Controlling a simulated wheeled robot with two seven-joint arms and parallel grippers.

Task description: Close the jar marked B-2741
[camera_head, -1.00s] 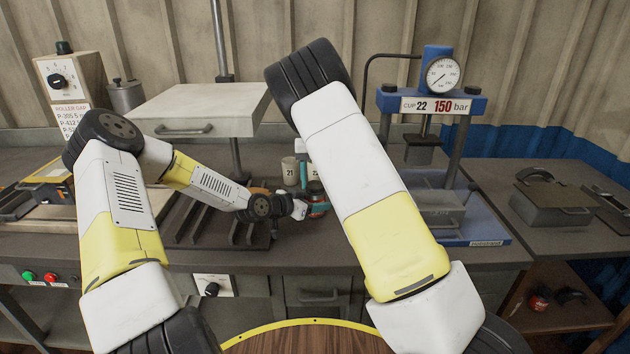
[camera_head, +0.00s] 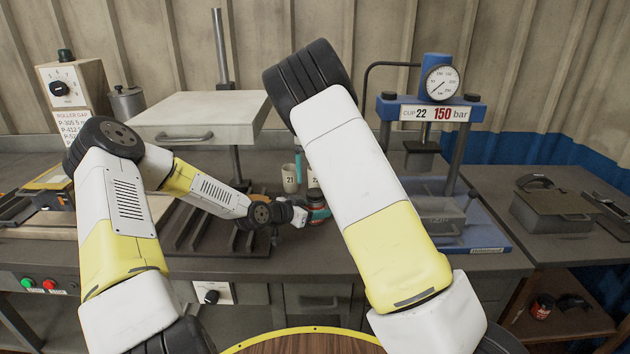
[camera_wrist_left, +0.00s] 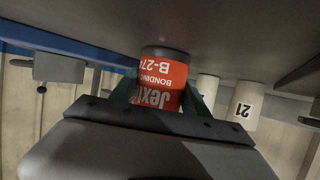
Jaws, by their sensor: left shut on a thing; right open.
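The jar (camera_head: 319,208) stands on the bench, small in the head view. In the left wrist view the jar (camera_wrist_left: 163,82) appears upside down, with a red label reading "B-274" before the text is cut off. My left gripper (camera_head: 312,214) is shut on the jar, its teal fingers on both sides. My right gripper (camera_head: 298,163) shows only as a bit of teal finger above and left of the jar, apart from it; my right arm hides the rest. The jar's top is too small in the head view to tell whether a lid is on.
A white cup marked 21 (camera_head: 290,179) stands behind the jar, with another pale cup (camera_head: 312,178) beside it. A black rack (camera_head: 205,238) lies to the left. A blue press (camera_head: 470,240) stands to the right. A red container (camera_head: 542,305) sits on the lower right shelf.

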